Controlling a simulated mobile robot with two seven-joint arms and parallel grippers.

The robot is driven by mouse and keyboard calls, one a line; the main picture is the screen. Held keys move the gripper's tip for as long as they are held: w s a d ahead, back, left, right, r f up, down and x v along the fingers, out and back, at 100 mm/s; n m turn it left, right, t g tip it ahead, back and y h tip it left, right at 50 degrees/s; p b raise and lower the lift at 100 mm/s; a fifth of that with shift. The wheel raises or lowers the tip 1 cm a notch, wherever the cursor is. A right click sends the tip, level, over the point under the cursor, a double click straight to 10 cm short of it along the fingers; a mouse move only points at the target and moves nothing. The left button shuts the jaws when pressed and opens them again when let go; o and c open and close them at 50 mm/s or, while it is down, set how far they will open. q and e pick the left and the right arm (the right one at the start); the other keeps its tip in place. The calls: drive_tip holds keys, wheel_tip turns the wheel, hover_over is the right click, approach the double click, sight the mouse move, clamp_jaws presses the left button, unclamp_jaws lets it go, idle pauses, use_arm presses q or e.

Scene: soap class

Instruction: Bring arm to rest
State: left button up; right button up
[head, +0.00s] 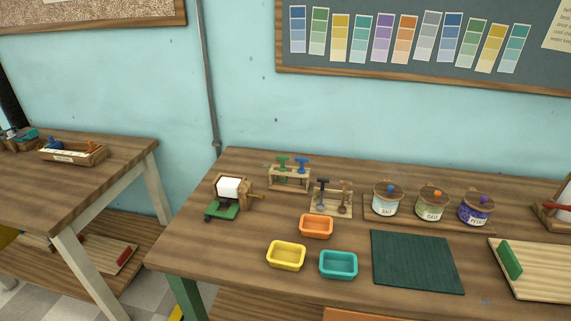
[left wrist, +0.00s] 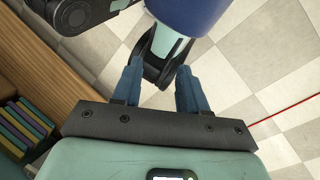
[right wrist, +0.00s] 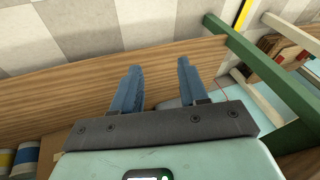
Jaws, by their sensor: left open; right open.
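Neither of my grippers shows in the head view. In the left wrist view my left gripper (left wrist: 157,78) is open, its two blue fingers apart with nothing between them. Checkered floor and a dark joint of my own body show beyond its fingers. In the right wrist view my right gripper (right wrist: 157,72) is open and empty, its blue fingers apart. A wooden surface edge (right wrist: 75,97) lies behind its fingers; I cannot tell the distance.
The wooden table (head: 200,258) holds yellow (head: 286,256), teal (head: 338,265) and orange (head: 316,226) trays, a dark green mat (head: 417,262), labelled jars (head: 431,205) and a soap block stand (head: 229,188). A second table (head: 60,185) stands left, with a floor gap between.

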drive_tip(key=s+d+f+m+g, duration=0.1)
drive_tip(key=s+f+m+g, duration=0.1)
drive_tip(key=s+f, duration=0.35)
drive_tip(key=s+d+f+m+g, duration=0.1)
drive_tip(key=s+f+g, duration=0.15)
drive_tip(key=s, duration=0.55)
use_arm(q)
wheel_tip(320, 180, up, 12)
drive_tip(key=p, duration=1.2)
drive_tip(key=shift+w+g, duration=0.3)
drive_tip(key=shift+w, duration=0.15)
use_arm(e)
wheel_tip(320, 180, up, 11)
drive_tip(key=shift+r+m, duration=0.15)
drive_tip(key=shift+m, duration=0.15)
use_arm(q)
drive_tip(key=shift+s+f, duration=0.1)
drive_tip(key=shift+f, duration=0.05)
use_arm(e)
drive_tip(key=shift+a, duration=0.1)
drive_tip(key=shift+s, duration=0.1)
